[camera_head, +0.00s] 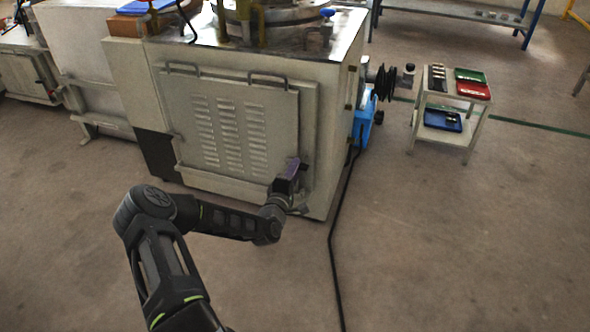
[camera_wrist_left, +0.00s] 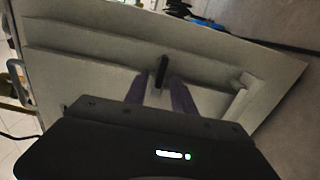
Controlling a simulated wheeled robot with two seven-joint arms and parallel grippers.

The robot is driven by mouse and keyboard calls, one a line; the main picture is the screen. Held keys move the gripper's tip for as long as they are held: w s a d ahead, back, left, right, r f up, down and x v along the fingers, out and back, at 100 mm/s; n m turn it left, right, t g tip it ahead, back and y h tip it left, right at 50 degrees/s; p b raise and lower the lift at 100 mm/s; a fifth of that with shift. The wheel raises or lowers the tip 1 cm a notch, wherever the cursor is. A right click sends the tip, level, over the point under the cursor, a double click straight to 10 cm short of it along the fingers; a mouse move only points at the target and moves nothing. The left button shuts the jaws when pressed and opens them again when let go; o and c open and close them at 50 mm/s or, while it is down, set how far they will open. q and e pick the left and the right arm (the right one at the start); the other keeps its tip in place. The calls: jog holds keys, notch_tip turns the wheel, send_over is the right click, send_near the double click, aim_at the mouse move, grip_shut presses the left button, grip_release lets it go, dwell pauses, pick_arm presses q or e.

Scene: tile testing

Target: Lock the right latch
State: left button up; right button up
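The machine's grey front panel (camera_head: 230,125) has several columns of vent slots and two bar handles along its top edge. My left gripper (camera_head: 290,170) is at the panel's lower right corner, its purple fingers close to the panel. In the left wrist view the two purple fingers (camera_wrist_left: 162,88) are apart. A small dark upright latch (camera_wrist_left: 163,70) shows between and just beyond their tips. I cannot tell whether the fingers touch it. In the head view the latch is hidden behind the gripper. My right gripper is not in view.
A small cart (camera_head: 450,107) with green, red and blue trays stands to the right. A black cable (camera_head: 333,240) runs along the floor from the machine's right side. A blue unit (camera_head: 364,120) and black pulley stick out on that side.

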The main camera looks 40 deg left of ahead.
pick_arm(q)
jog(key=p+v, duration=0.2)
jog(key=v, duration=0.5)
jog(key=shift+s, duration=0.1)
dwell(0.4)
